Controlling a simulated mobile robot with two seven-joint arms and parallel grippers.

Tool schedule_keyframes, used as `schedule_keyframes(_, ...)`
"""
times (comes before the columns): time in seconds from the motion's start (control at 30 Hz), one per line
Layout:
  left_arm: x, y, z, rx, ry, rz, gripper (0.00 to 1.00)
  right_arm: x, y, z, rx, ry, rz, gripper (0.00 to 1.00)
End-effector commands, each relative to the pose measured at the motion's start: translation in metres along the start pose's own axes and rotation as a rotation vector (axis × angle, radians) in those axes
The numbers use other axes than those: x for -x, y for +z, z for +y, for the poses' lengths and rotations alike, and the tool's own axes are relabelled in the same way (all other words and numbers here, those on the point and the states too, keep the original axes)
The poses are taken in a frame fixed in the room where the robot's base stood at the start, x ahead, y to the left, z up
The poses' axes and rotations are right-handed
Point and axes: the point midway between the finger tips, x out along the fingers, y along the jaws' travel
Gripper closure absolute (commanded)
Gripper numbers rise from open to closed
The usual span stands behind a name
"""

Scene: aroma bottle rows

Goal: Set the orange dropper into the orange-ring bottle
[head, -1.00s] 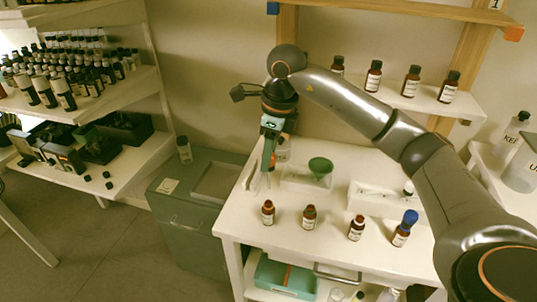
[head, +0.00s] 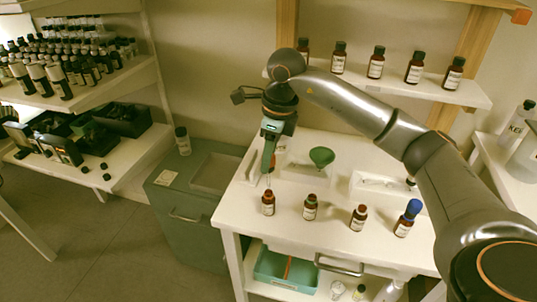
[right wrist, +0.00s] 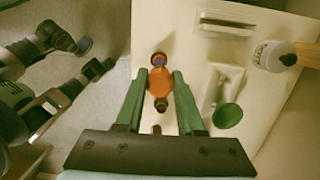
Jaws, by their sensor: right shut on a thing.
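My right gripper (head: 268,172) points down over the table, its green fingers shut on the orange dropper. In the right wrist view the dropper's round orange top (right wrist: 160,82) shows between the fingertips (right wrist: 158,76). In the head view its thin tip (head: 268,182) hangs just above the leftmost brown bottle (head: 268,204), roughly in line with its neck. This bottle is upright and uncapped, with a reddish neck; the ring colour is too small to be sure of. I cannot tell whether the tip has entered the mouth. My left gripper is not in view.
More brown bottles (head: 310,207) stand to the right along the front, one with a blue top (head: 404,220). A green funnel (head: 321,157) stands behind them. A shelf (head: 440,92) with brown bottles runs at the back. A grey-green cabinet (head: 185,215) stands left of the table.

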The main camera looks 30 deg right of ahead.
Motion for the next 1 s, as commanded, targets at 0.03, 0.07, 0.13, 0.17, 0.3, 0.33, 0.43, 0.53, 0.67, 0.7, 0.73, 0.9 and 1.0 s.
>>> schedule_keyframes(0.03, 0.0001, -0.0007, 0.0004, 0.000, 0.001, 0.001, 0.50, 0.0000, -0.0001, -0.0001, 0.000, 0.000, 0.000, 0.76)
schedule_keyframes(0.07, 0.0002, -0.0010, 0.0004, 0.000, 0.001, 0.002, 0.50, 0.0001, -0.0001, -0.0001, 0.000, 0.000, 0.000, 0.76)
schedule_keyframes(0.13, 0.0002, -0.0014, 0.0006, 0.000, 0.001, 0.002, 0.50, 0.0002, 0.0000, 0.0000, 0.000, 0.000, 0.000, 0.76)
schedule_keyframes(0.17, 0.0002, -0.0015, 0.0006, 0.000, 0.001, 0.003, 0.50, 0.0002, 0.0000, 0.0000, 0.000, 0.000, 0.000, 0.76)
schedule_keyframes(0.3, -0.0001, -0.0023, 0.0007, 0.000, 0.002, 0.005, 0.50, -0.0001, 0.0000, 0.0000, 0.000, 0.000, 0.000, 0.76)
schedule_keyframes(0.33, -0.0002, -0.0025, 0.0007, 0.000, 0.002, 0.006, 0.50, -0.0004, 0.0000, 0.0000, 0.000, 0.000, 0.000, 0.76)
schedule_keyframes(0.43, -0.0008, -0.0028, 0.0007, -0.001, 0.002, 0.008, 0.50, -0.0019, -0.0003, 0.0000, 0.000, 0.000, 0.000, 0.76)
schedule_keyframes(0.53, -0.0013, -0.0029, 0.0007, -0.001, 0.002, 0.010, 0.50, -0.0033, -0.0004, 0.0000, 0.000, 0.000, 0.000, 0.76)
schedule_keyframes(0.67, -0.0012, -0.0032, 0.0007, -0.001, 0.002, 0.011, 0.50, -0.0036, -0.0004, 0.0000, 0.000, 0.000, -0.001, 0.76)
schedule_keyframes(0.7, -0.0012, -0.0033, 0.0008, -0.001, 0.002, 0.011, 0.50, -0.0035, -0.0003, 0.0000, 0.000, 0.000, -0.001, 0.76)
schedule_keyframes(0.73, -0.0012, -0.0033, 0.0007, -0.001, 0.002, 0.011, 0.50, -0.0035, -0.0003, 0.0000, 0.000, 0.000, 0.000, 0.76)
schedule_keyframes(0.9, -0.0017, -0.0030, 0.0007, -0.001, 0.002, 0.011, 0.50, -0.0043, -0.0005, 0.0000, 0.000, 0.000, 0.000, 0.76)
schedule_keyframes(1.0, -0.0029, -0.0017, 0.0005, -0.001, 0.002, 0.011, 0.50, -0.0067, -0.0008, 0.0000, 0.000, 0.000, 0.000, 0.76)
